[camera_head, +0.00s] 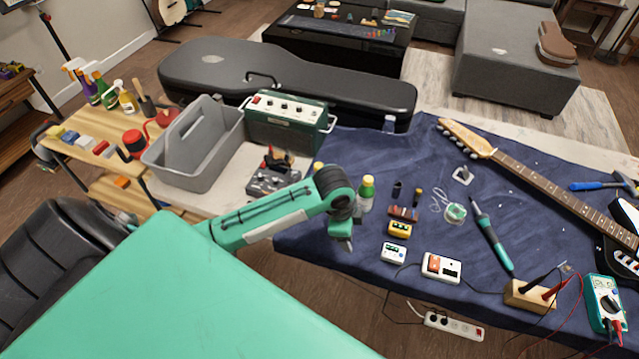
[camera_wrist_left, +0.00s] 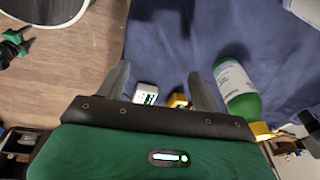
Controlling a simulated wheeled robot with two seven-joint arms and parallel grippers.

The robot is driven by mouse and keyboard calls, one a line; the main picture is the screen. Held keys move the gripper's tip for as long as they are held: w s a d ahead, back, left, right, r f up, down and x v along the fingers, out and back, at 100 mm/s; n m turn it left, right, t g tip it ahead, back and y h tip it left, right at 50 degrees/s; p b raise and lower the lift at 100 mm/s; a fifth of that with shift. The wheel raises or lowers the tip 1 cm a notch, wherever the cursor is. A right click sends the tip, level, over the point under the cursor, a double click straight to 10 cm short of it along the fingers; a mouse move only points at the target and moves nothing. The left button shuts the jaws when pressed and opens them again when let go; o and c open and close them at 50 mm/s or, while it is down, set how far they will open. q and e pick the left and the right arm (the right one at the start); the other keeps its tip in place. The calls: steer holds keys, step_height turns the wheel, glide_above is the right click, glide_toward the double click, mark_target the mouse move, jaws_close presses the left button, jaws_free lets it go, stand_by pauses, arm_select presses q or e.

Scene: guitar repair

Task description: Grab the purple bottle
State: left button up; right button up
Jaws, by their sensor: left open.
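A purple spray bottle (camera_head: 87,89) stands in a group of spray bottles on the wooden side shelf at the left of the head view. My left gripper (camera_head: 345,243) is far to the right of it, low at the front edge of the blue-covered table and pointing down. In the left wrist view its two fingers (camera_wrist_left: 162,85) are spread with nothing held between them. The purple bottle does not show in the wrist view. My right gripper is not in view.
A green bottle (camera_head: 366,190) stands close by my left gripper; it also shows in the wrist view (camera_wrist_left: 237,90). A grey tool caddy (camera_head: 195,148) and a green amplifier (camera_head: 287,122) stand between the gripper and the shelf. A guitar (camera_head: 540,180) lies at right.

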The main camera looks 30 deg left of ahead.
mark_target(318, 166)
arm_select(q)
steer(key=w+a+r+m, duration=0.1)
steer(key=w+a+r, duration=0.2)
steer(key=a+r, duration=0.2)
steer(key=w+a+r+m+g+y, duration=0.1)
steer(key=w+a+r+m, duration=0.1)
steer(key=w+a+r, duration=0.1)
steer(key=w+a+r+m+g+y, duration=0.1)
steer(key=w+a+r, duration=0.3)
steer(key=a+r, duration=0.2)
steer(key=shift+a+r+m, duration=0.2)
steer(key=shift+a, duration=0.3)
steer(key=shift+a+r+m, duration=0.15)
steer(key=shift+a+m, duration=0.05)
steer(key=shift+a, duration=0.35)
step_height(318, 166, down, 8)
steer(key=shift+p, duration=0.75)
step_height(318, 166, down, 5)
steer(key=shift+w+r+p, duration=0.1)
steer(key=shift+w+p, duration=0.05)
steer(key=shift+p, duration=0.7)
steer(key=shift+f, duration=0.4)
steer(key=shift+c, duration=0.2)
steer(key=c, duration=1.1)
